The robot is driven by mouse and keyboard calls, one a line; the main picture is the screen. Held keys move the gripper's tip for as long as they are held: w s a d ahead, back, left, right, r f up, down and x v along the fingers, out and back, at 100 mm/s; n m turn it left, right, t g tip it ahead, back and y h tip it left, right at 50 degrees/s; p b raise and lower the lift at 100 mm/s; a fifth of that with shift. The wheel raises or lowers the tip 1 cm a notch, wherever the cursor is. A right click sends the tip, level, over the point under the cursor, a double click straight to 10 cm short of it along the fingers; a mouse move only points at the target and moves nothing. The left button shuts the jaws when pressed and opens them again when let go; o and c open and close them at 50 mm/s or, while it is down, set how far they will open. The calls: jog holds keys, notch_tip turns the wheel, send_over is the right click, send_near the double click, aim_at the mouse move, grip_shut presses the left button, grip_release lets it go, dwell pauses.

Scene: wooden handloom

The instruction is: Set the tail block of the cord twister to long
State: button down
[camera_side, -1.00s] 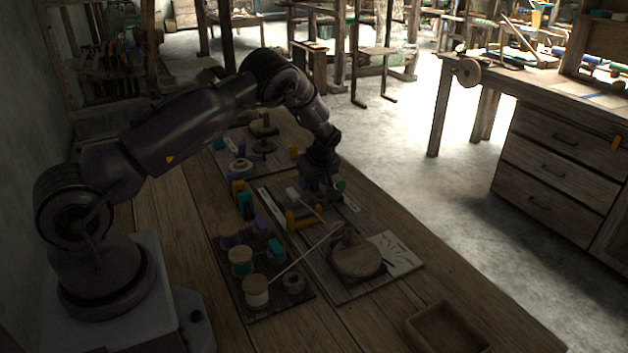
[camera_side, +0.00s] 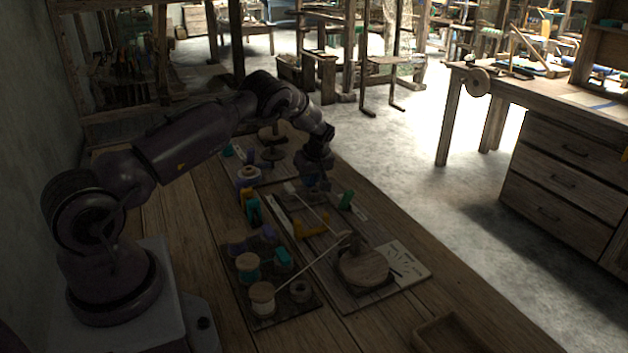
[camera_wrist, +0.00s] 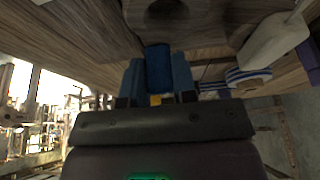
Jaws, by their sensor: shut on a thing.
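In the side view my gripper (camera_side: 316,183) points down over the far part of the cord twister's board (camera_side: 345,297). In the wrist view my gripper (camera_wrist: 158,82) is shut on a blue upright piece (camera_wrist: 157,66), which looks like the tail block's grip. In the side view a small pale piece (camera_side: 290,187) sits beside the gripper, and a thin pale cord (camera_side: 312,208) runs from it toward the round wooden disc (camera_side: 364,267) at the near end. The block's base is mostly hidden by my gripper. I cannot read any length marks.
A tray of spools (camera_side: 262,296) lies to the left. Another board with spools (camera_side: 250,176) lies behind. An empty wooden tray (camera_side: 450,335) stands at the near right.

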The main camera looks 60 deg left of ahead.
jog(key=shift+a, duration=0.3)
jog(key=c, duration=0.9)
grip_release()
jog(key=shift+d, duration=0.1)
jog(key=shift+r, duration=0.1)
jog(key=shift+d+r, duration=0.15)
jog(key=shift+r, duration=0.1)
jog(key=v, duration=1.2)
jog(key=shift+r, duration=0.15)
